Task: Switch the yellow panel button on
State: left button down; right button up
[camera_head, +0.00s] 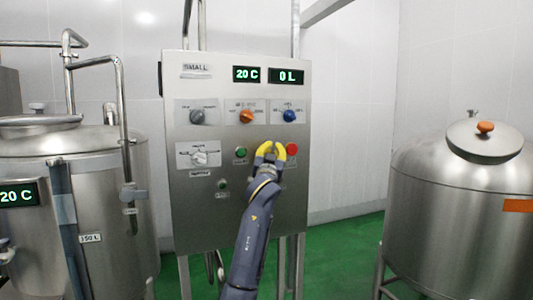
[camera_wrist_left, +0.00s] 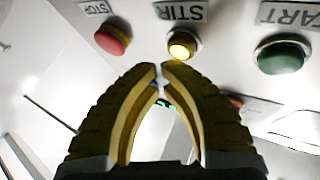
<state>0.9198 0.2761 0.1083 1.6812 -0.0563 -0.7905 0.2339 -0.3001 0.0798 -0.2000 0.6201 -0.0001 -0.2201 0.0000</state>
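The yellow panel button (camera_wrist_left: 182,45) shows in the left wrist view, under an upside-down label reading STIR. Its face has a bright yellow glow. It sits between a red STOP button (camera_wrist_left: 112,39) and a green START button (camera_wrist_left: 282,54). My left gripper (camera_wrist_left: 159,67) has its yellow fingers bowed and their tips drawn together, with nothing between them. The tips are just below the yellow button in that view; I cannot tell whether they touch it. In the head view my left gripper (camera_head: 271,146) covers the yellow button's place on the panel. My right gripper is not in view.
The steel control panel (camera_head: 223,137) has displays reading 20 C and 0 L, with several knobs below, including an orange knob (camera_head: 247,117) and a blue knob (camera_head: 289,116). Steel tanks stand left (camera_head: 105,190) and right (camera_head: 440,210). Green floor is open between the panel and right tank.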

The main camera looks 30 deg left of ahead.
pick_arm(q)
jog(key=shift+s+d, duration=0.2)
jog(key=shift+d, duration=0.05)
jog(key=shift+s+d, duration=0.55)
jog(key=shift+d, duration=0.25)
jog(key=shift+s+d, duration=0.6)
jog(key=shift+d, duration=0.25)
jog(key=shift+s+d, duration=0.55)
jog(key=shift+d, duration=0.25)
